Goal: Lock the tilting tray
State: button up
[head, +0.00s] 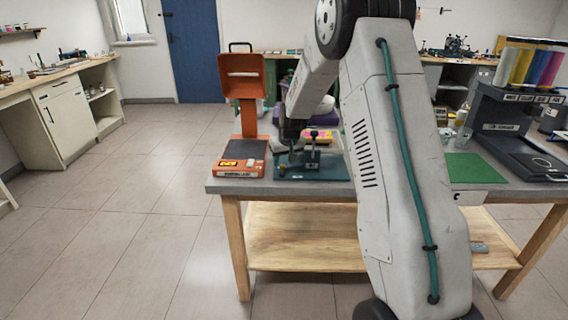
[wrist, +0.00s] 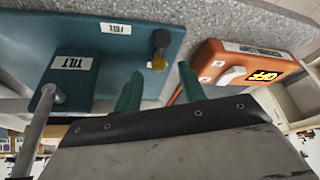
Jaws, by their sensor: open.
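A teal base plate (wrist: 120,32) fills the upper left of the wrist view. It carries a block labelled TILT (wrist: 72,64) with a grey rod (wrist: 38,115), and a small second label (wrist: 115,28) I cannot read surely. A dark knob with a brass-coloured end (wrist: 160,48) stands near the plate's edge. My gripper (wrist: 160,86) is open, with its two teal fingers apart and nothing seen between them; the knob lies just beyond them. In the head view the teal plate (head: 325,173) is on the table's front edge, with my wrist above it. Any tray surface is not clear.
An orange device (wrist: 250,68) with a white switch and an OFF display is close beside the right finger; it also stands left of the plate in the head view (head: 240,172). A green mat (head: 470,167) and dark machine (head: 500,115) are right. Floor at left is clear.

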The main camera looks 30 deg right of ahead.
jog(key=shift+v, duration=2.8)
jog(key=s+a+r+g, duration=0.1)
jog(key=s+a+r, duration=0.4)
jog(key=s, duration=0.9)
jog(key=s+a+r+n+g, duration=0.1)
jog(key=s+a+r, duration=0.4)
jog(key=s, duration=1)
jog(key=s+a+r+n+g, duration=0.1)
jog(key=s+a+r, duration=0.4)
jog(key=s+a, duration=0.5)
jog(key=shift+s+y, duration=0.4)
jog(key=shift+s, duration=1.85)
